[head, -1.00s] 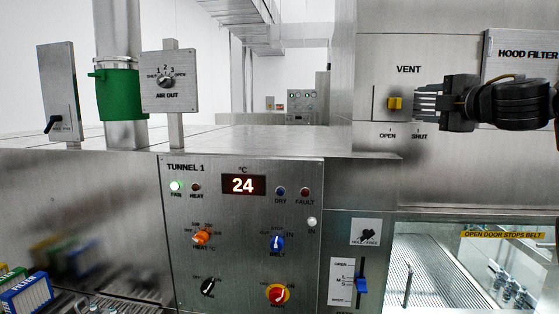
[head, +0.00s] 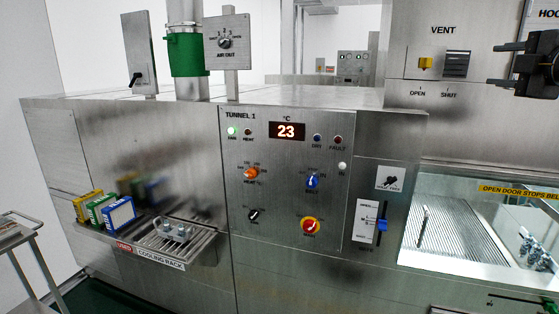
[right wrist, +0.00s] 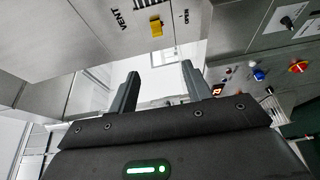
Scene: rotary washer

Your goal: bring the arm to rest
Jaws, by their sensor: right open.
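My right gripper (head: 515,64) is at the upper right of the head view, in front of the steel wall right of the vent panel. Its two dark fingers point left, apart and empty. In the right wrist view its fingers (right wrist: 160,88) stand wide apart with nothing between them. The yellow vent slider (head: 425,63) sits at the left of its slot, on the OPEN side, clear of the fingers; it also shows in the right wrist view (right wrist: 156,27). My left gripper is not in view.
The TUNNEL 1 panel (head: 290,190) reads 23, with the green FAN lamp lit. A cooling rack (head: 175,240) stands out at the left, beside several coloured boxes (head: 104,210). A glass-covered opening (head: 480,225) is at the lower right. A cart (head: 30,240) stands far left.

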